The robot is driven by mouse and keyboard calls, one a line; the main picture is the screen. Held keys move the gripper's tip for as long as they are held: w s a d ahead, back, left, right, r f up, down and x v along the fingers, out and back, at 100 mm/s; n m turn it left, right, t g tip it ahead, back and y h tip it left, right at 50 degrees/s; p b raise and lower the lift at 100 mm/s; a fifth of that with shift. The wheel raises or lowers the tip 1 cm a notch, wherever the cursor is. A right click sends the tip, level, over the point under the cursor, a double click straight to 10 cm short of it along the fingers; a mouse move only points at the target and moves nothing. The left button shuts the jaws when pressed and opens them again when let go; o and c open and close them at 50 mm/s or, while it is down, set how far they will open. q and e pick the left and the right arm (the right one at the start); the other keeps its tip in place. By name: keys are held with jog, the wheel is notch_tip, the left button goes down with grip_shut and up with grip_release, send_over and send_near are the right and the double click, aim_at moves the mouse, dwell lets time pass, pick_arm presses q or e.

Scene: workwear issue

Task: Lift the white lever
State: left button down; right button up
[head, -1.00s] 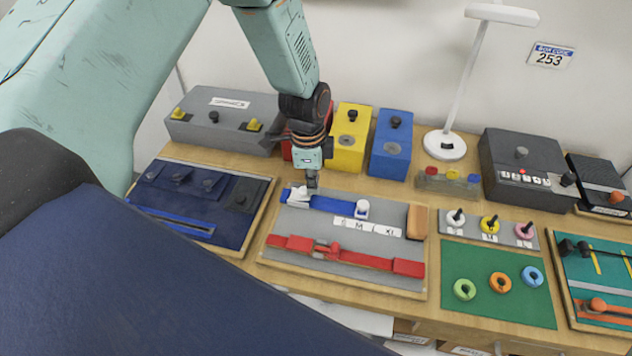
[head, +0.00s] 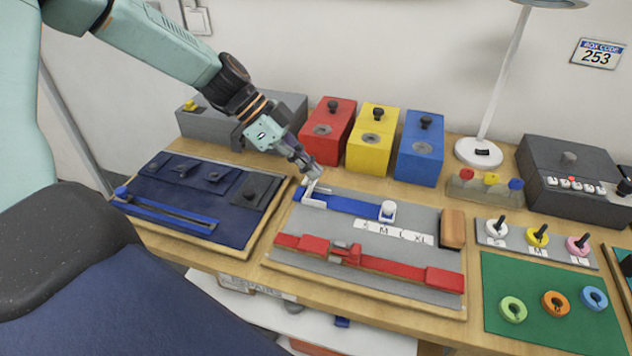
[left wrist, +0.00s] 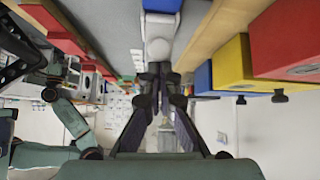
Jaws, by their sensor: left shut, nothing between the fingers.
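The white lever (head: 310,188) is at the left end of a blue strap (head: 347,204) on a grey board (head: 400,262). One white part stands up from its flat white base. My left gripper (head: 314,173) is shut and empty, its fingertips right at the upper end of the lever; I cannot tell whether they touch. In the left wrist view, the shut fingers (left wrist: 159,74) point at a white part (left wrist: 158,49) with blue beyond it. My right gripper is not in view.
Red (head: 328,130), yellow (head: 373,138) and blue (head: 420,148) boxes stand close behind the board. A navy panel (head: 205,190) lies to its left. A red strap (head: 385,264) crosses its front, and a brown block (head: 453,228) sits at its right.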

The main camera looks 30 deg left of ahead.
pick_arm(q)
jog(key=shift+a, duration=0.15)
jog(key=shift+r, duration=0.1)
jog(key=shift+r+p, duration=0.15)
jog(key=shift+p, duration=0.2)
jog(key=shift+r+p, duration=0.4)
jog(key=shift+r, duration=0.2)
